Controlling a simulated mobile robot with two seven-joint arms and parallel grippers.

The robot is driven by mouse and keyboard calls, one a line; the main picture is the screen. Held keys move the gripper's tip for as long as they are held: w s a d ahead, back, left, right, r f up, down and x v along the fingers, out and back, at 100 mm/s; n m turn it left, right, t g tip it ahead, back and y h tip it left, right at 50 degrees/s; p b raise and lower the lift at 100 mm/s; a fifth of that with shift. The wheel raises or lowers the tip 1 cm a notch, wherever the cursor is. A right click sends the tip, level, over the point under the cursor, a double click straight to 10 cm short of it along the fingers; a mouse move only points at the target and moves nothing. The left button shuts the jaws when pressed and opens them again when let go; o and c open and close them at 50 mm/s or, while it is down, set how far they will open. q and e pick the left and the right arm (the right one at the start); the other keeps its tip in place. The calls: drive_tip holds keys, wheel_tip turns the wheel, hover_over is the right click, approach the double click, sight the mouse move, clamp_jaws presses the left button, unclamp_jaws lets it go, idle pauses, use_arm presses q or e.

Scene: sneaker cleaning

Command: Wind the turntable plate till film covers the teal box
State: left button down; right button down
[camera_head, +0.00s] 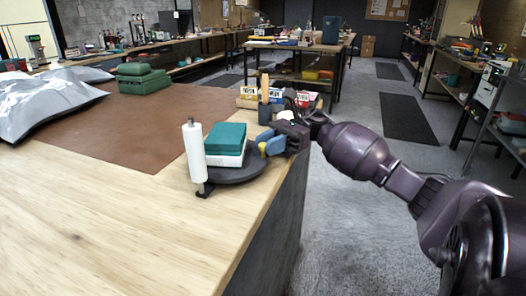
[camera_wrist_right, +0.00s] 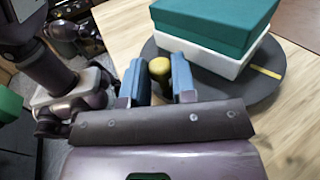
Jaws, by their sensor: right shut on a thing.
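A teal box (camera_head: 225,137) with a white lower part (camera_head: 226,159) sits on a dark round turntable plate (camera_head: 236,176). An upright white film roll (camera_head: 194,150) stands at the plate's left side. No film is visible over the box's teal top. My right gripper (camera_head: 264,145) is at the plate's right edge, beside the box. In the right wrist view its blue fingers stand on both sides of a round yellow knob (camera_wrist_right: 160,69), and the gripper (camera_wrist_right: 160,80) is shut on it. The teal box (camera_wrist_right: 215,25) and plate (camera_wrist_right: 270,87) show just behind. My left gripper is not in view.
A brown mat (camera_head: 110,133) covers the table's middle. A wooden-handled tool (camera_head: 265,90) and small boxes stand behind the gripper. The front of the wooden tabletop (camera_head: 90,230) is clear.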

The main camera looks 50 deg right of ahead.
drive_tip(key=shift+w+d+f+n+g+b, duration=0.2)
drive_tip(key=shift+n+g+b, duration=0.1)
drive_tip(key=shift+g, duration=0.2)
drive_tip(key=shift+r+g, duration=0.15)
drive_tip(key=shift+g, duration=0.15)
drive_tip(key=c, duration=1.2)
unclamp_jaws()
drive_tip(key=shift+d, duration=0.15)
drive_tip(key=d, duration=1)
drive_tip(key=shift+s+d+b, duration=0.3)
drive_tip(key=shift+s+b, duration=0.05)
drive_tip(key=shift+b, duration=0.05)
